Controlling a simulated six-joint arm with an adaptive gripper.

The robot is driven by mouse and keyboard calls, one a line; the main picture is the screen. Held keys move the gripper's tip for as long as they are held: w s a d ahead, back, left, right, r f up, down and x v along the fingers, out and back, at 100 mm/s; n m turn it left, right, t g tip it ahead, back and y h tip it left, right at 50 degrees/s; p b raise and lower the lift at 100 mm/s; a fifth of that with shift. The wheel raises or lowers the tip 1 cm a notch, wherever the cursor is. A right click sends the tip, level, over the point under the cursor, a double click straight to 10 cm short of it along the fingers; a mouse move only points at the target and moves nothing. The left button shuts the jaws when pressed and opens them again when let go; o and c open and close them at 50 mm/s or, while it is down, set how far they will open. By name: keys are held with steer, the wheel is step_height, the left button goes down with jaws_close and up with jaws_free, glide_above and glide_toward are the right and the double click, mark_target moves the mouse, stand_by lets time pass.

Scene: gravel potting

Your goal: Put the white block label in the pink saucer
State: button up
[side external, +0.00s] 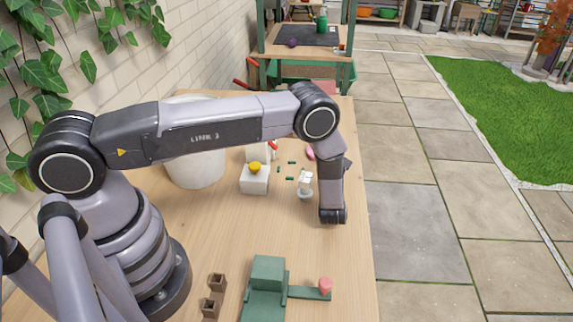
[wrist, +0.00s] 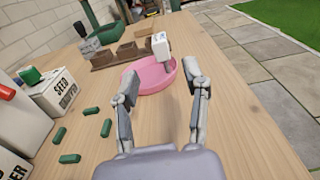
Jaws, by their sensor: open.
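The pink saucer (wrist: 152,86) sits on the wooden table ahead of my gripper in the wrist view. A pink patch that looks like it shows beside my arm in the side external view (side external: 310,154). The white block label (wrist: 160,44) is at the saucer's far right side, with dark marks on its face and a thin part below. It overlaps the saucer's far rim, and I cannot tell whether it touches the saucer. My gripper (wrist: 163,88) is open, its two fingers apart with nothing between them, on the near side of the saucer.
A seed box (wrist: 60,92) and several small green pieces (wrist: 70,158) lie left of my gripper. A brown rack of pots (wrist: 125,53) stands behind the saucer. A green stand (side external: 268,285) is at the table's near end. The table right of my gripper is clear to its edge.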

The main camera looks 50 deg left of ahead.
steer(key=shift+s+d, duration=0.4)
steer(key=shift+s+r, duration=0.1)
steer(key=shift+r, duration=0.2)
steer(key=s+a+r+n+g+y, duration=0.1)
steer(key=s+a+r+n+g, duration=0.2)
steer(key=r, duration=0.6)
steer(key=a+r+n+g+y, duration=0.1)
steer(key=a+r+n+g, duration=0.25)
steer(key=r+n, duration=0.35)
steer(key=s+a+r+n+g+h, duration=0.3)
steer(key=s+r+n+g, duration=0.3)
steer(key=s+r, duration=0.6)
steer(key=s+d+r+n+t+h, duration=0.1)
steer(key=s+d+r+n+h, duration=0.2)
steer(key=s, duration=0.5)
steer(key=s+d+r+n+t+h, duration=0.2)
steer(key=s+d+r+n+h, duration=0.1)
steer(key=s, duration=0.5)
steer(key=s+d+r+n+t+h, duration=0.2)
steer(key=s+d+r+n+h, duration=0.1)
steer(key=s+n+h, duration=0.2)
steer(key=s, duration=0.2)
steer(key=shift+s+d+h, duration=0.15)
steer(key=shift+s+h, duration=0.25)
steer(key=shift+r, duration=0.1)
